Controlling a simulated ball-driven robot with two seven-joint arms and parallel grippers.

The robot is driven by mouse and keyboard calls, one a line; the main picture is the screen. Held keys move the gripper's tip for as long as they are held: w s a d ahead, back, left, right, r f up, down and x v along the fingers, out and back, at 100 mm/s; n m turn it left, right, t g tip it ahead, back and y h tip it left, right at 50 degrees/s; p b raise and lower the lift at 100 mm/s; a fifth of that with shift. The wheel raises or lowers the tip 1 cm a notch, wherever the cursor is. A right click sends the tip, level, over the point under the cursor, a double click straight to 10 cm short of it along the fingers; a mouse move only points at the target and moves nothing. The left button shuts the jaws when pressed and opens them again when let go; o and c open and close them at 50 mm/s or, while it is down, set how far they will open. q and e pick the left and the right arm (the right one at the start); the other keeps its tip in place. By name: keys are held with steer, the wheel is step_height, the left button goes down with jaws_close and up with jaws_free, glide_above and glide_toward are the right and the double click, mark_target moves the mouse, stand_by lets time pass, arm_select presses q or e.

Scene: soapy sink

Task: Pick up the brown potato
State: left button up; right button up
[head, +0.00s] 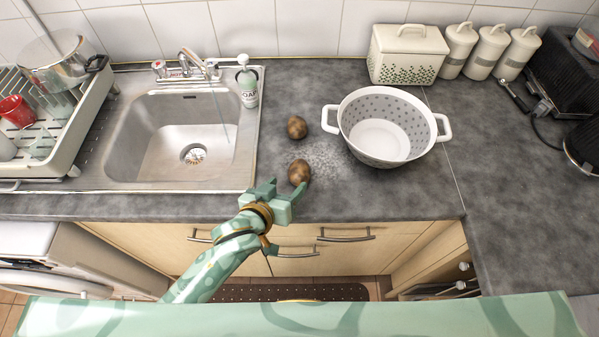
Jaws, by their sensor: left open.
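Two brown potatoes lie on the grey counter between the sink and the colander. The nearer potato (299,172) is close to the counter's front part. The farther potato (297,127) lies behind it, left of the colander. My left gripper (289,187) is at the near potato, its open fingers on the front and left side of it. I cannot tell whether the fingers touch it. My right gripper is not in view.
A white colander (353,125) with two handles stands to the right of the potatoes. The steel sink (250,150) with a running tap is at left. A soap bottle (247,85) stands at its back corner. The counter (400,195) in front of the colander is clear.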

mark_target(294, 175)
arm_select(q)
steer(key=b+x, duration=0.1)
steer(key=x, duration=0.6)
steer(key=shift+w+b, duration=0.25)
steer(key=shift+b, duration=0.1)
steer(key=shift+a, duration=0.1)
steer(key=shift+c, duration=0.7)
steer(key=shift+r, duration=0.1)
steer(key=c, duration=0.7)
